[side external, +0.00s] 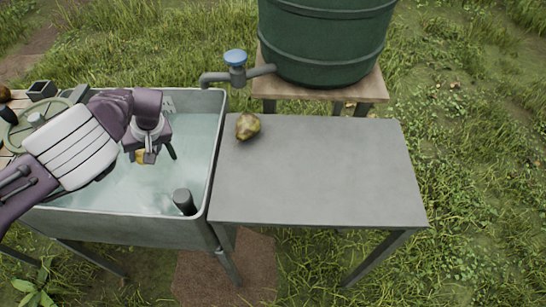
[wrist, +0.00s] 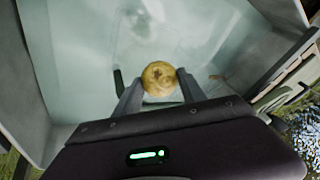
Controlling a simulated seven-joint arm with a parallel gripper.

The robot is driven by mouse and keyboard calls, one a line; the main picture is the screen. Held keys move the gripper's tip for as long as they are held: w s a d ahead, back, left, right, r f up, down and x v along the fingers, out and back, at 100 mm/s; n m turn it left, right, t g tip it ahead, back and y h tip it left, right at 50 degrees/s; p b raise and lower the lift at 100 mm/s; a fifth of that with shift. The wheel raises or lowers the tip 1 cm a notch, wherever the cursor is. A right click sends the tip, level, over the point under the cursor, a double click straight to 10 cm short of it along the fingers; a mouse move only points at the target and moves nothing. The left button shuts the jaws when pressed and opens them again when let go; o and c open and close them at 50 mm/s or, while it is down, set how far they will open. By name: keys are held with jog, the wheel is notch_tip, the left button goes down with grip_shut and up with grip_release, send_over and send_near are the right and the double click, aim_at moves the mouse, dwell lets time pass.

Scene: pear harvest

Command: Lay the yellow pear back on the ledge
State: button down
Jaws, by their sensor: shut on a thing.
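My gripper (side external: 152,157) is over the water-filled metal basin (side external: 216,160), shut on a yellow pear (side external: 140,157). In the side view the pear is mostly hidden by the fingers. In the wrist view the same pear (wrist: 159,75) sits between the two fingertips, round end showing, with water behind it. I cannot tell whether it touches the water. A flat grey ledge (side external: 320,170) adjoins the basin on the right. A second pear (side external: 247,126), yellow-brown with dark patches, lies near its back left corner.
A tap with a blue handle (side external: 235,57) reaches over the basin's back right corner from a green barrel (side external: 322,45). A dark upright cylinder (side external: 184,200) stands in the basin's front right. The ledge's middle and right are clear. The basin's raised rim separates it from the ledge.

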jog(key=s+a+r+m+t+h, duration=0.1)
jog(key=s+a+r+m, duration=0.3)
jog(key=r, duration=0.7)
jog(key=s+a+r+m+t+h, duration=0.1)
jog(key=s+a+r+m, duration=0.1)
jog(key=s+a+r, duration=0.65)
jog(key=w+d+f+m+t+h, duration=0.1)
jog(key=w+d+f+m+h, duration=0.2)
jog(key=d+m, duration=0.5)
jog(key=w+d+f+m+h, duration=0.2)
jog(key=w+d+f+m, duration=0.15)
jog(key=d, duration=0.85)
jog(key=d+m+g+h, duration=0.3)
jog(key=d+m, duration=0.6)
jog(key=d, duration=0.9)
jog(key=f, duration=0.9)
jog(key=shift+s+a+f, duration=0.1)
jog(key=shift+a+f, duration=0.1)
jog(key=c, duration=0.7)
grip_release()
jog(key=shift+o, duration=0.2)
